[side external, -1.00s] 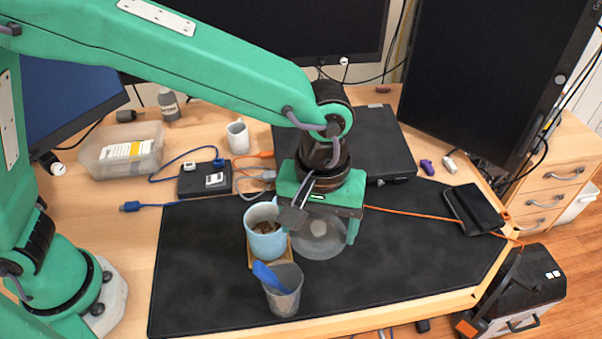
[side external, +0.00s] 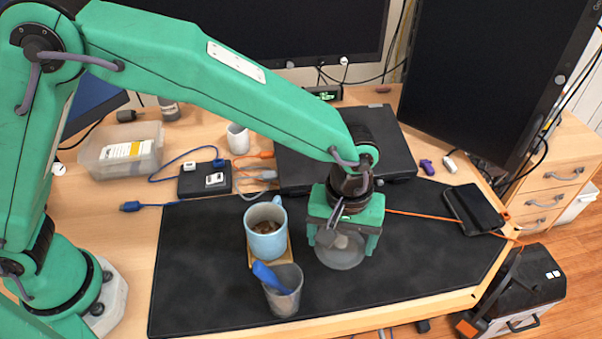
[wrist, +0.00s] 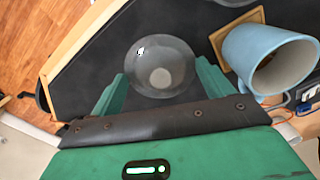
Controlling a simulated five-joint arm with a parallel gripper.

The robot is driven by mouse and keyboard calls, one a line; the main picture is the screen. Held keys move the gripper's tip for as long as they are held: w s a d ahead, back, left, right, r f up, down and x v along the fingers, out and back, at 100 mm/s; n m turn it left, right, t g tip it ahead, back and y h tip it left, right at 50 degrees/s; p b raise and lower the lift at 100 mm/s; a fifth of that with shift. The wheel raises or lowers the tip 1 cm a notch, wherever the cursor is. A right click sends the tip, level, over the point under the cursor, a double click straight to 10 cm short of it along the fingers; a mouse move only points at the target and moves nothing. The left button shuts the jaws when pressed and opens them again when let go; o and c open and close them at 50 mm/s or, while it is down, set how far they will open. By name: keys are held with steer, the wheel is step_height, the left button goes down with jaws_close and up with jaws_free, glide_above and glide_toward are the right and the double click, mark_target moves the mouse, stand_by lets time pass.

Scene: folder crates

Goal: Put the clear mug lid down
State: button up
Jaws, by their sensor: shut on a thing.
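The clear mug lid (side external: 342,255) is a round see-through disc under my gripper (side external: 343,242), over the black mat. In the wrist view the lid (wrist: 160,68) lies between the two green fingertips of my gripper (wrist: 160,85), and the jaws are shut on it. I cannot tell whether the lid touches the mat. The light blue mug (side external: 265,241) stands upright and uncovered to the left of the lid, on a wooden coaster (side external: 286,254). It also shows in the wrist view (wrist: 252,62), with something brown inside in the side view.
A clear cup (side external: 284,299) with a blue spoon (side external: 268,276) stands in front of the mug. A black flat box (side external: 350,140) lies behind. A dark wallet-like item (side external: 474,209) lies at the mat's right edge.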

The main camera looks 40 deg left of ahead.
mark_target(341, 240)
steer(key=shift+f, duration=1.6)
steer(key=shift+f, duration=0.1)
steer(key=shift+f, duration=1.75)
steer(key=shift+f, duration=0.15)
steer(key=o, duration=0.9)
step_height(341, 240, up, 12)
steer(key=shift+f, duration=0.15)
steer(key=shift+r, duration=0.3)
